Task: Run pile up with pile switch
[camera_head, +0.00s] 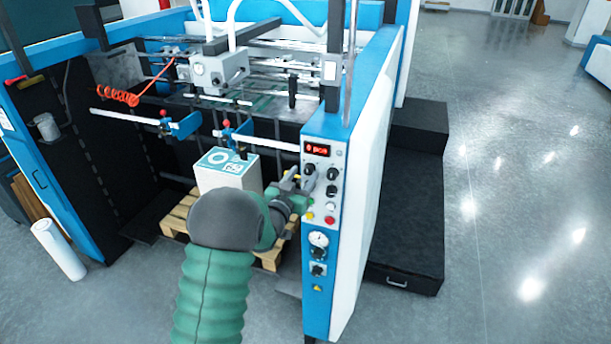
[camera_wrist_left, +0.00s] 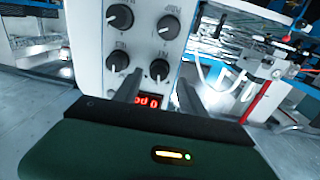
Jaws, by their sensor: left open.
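The control panel (camera_head: 318,153) is on the blue and white machine post, with a red-lit display (camera_head: 317,149) and black rotary knobs (camera_head: 333,173) below it. The knobs also show in the left wrist view (camera_wrist_left: 120,17), with labels too small to read, so I cannot tell which is the pile switch. My left gripper (camera_head: 297,180) is open beside the panel's left edge. In the left wrist view its fingers (camera_wrist_left: 159,92) stand either side of the display, below the knobs; contact cannot be told. The pile (camera_head: 228,172), a white stack with a teal-printed top, sits on a wooden pallet (camera_head: 180,212).
Coloured push buttons (camera_head: 329,220) and a round gauge (camera_head: 318,239) sit lower on the panel. Black steps (camera_head: 405,240) stand right of the post. A white roll (camera_head: 59,250) stands at left. Open floor (camera_head: 510,200) lies to the right.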

